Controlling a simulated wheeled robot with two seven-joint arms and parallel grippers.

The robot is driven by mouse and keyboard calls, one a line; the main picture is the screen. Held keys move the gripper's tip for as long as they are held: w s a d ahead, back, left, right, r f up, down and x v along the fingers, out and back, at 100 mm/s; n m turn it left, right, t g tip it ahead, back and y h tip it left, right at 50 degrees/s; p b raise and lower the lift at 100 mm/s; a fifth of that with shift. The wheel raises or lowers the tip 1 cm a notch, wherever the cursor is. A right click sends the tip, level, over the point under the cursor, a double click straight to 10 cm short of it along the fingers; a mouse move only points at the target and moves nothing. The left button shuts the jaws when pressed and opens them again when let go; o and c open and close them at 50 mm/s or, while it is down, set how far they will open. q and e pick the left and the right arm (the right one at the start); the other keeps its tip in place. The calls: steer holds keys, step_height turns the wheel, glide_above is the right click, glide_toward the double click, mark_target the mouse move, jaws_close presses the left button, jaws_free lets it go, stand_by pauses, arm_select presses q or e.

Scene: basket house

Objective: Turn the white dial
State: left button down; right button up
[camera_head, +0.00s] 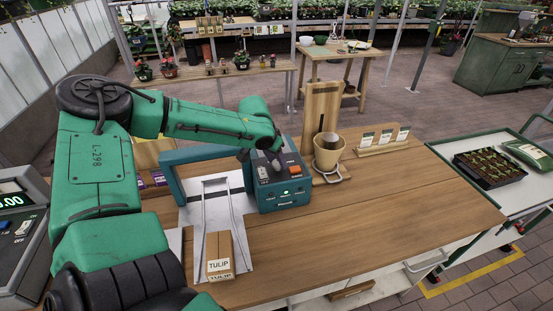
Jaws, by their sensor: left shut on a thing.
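A teal machine (284,196) stands on the wooden bench, with a red switch and a small green light on its sloping panel. My green left arm reaches in from the left, and its gripper (277,168) points down onto the top of this panel. The left gripper is shut on the white dial, which is mostly hidden by the fingers. The dial's angle cannot be made out. My right gripper is not in view.
A metal tray (238,254) with a box marked TULIP (219,266) lies in front of the machine. A beige pot (328,150) on a wooden stand is close on its right. The bench top (400,210) to the right is clear. A scale (20,230) stands far left.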

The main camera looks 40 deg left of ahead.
arm_select(q)
steer(key=shift+a+m+h, duration=0.1)
steer(key=shift+m+h, duration=0.4)
steer(key=shift+m, duration=0.7)
steer(key=shift+w+a+f+m+h+b, duration=0.1)
steer(key=shift+m+h+b, duration=0.25)
steer(key=shift+m, duration=0.55)
steer(key=m+b, duration=0.2)
steer(key=m+h+b, duration=0.1)
steer(key=m+b, duration=0.1)
steer(key=shift+a+f+g+h, duration=0.15)
steer(key=shift+g+h, duration=0.1)
steer(key=shift+g, duration=0.15)
steer(key=m+b, duration=0.2)
steer(key=shift+w+m+g+h, duration=0.1)
steer(key=shift+m+g+h, duration=0.2)
steer(key=shift+g, duration=0.1)
steer(key=shift+r+m+g+b, duration=0.3)
steer(key=shift+m+b, duration=0.1)
steer(key=shift+m, duration=0.4)
steer(key=shift+c, duration=1.9)
jaws_free()
